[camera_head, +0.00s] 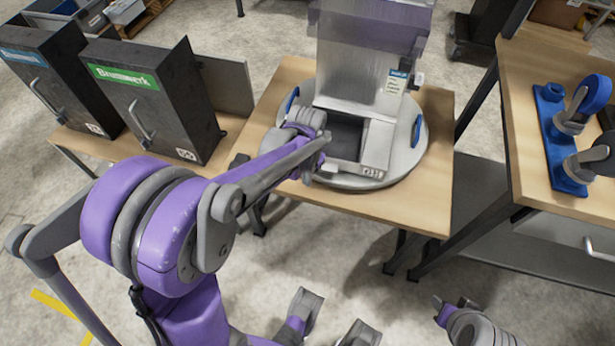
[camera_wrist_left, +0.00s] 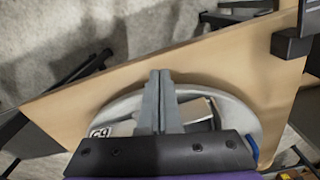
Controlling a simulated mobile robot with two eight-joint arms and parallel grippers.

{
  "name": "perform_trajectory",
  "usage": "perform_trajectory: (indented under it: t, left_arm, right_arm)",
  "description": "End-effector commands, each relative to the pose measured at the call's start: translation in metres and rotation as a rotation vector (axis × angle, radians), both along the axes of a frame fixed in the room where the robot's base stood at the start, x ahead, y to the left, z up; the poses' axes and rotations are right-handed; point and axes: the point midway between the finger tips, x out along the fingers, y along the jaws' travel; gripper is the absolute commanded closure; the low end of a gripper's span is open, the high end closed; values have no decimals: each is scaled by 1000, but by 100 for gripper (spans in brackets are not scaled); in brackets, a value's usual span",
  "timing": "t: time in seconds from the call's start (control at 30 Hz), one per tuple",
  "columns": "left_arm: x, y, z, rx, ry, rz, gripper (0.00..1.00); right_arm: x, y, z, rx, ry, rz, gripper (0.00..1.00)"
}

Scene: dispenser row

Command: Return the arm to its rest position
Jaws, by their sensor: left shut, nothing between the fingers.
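My left arm comes in from the left with its purple elbow raised and its forearm stretched across to the dispenser. My left gripper (camera_head: 322,158) is at the front left of the metal dispenser (camera_head: 362,65), over the round turntable (camera_head: 405,165). In the left wrist view its two grey fingers (camera_wrist_left: 160,78) are together and hold nothing. They are seen over the turntable (camera_wrist_left: 232,104) and the wooden table (camera_wrist_left: 200,65). Whether they touch anything cannot be told.
Two black cabinets, one with a green label (camera_head: 150,100) and one with a blue label (camera_head: 60,80), stand at the left. A blue rack (camera_head: 560,145) with round-headed parts lies on the right table (camera_head: 530,110). Open floor lies in front.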

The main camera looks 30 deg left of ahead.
Motion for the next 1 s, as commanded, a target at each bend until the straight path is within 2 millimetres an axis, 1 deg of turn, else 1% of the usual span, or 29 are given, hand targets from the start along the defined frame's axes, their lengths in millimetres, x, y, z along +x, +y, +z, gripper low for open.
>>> perform_trajectory:
  t: [0.03,0.1,0.2,0.3,0.4,0.5,0.73,0.8,0.87,0.97,1.0]
  left_arm:
    - [0,0,17,0,-1,0,100]
    - [0,0,34,0,-1,0,100]
    - [0,0,53,0,-1,1,100]
    - [0,0,67,0,0,1,100]
    - [-1,1,77,0,0,1,100]
    - [-1,1,81,0,0,1,100]
    - [-1,0,82,0,0,1,100]
    - [-3,-1,85,1,-6,0,100]
    - [-8,-4,92,3,-20,-1,100]
    - [-24,-14,113,8,-69,1,100]
    - [-34,-19,123,11,-96,0,100]
  right_arm:
    - [1,0,7,0,-2,0,58]
    - [1,0,11,0,-3,0,58]
    - [1,0,15,0,-5,0,58]
    - [1,0,17,0,-6,0,58]
    - [1,0,18,0,-6,0,58]
    - [1,0,19,0,-6,0,58]
    - [1,0,19,0,-6,0,58]
    - [1,0,21,0,-7,0,58]
    - [2,0,26,0,-8,0,58]
    - [3,0,40,0,-13,0,58]
    - [3,0,47,0,-15,0,58]
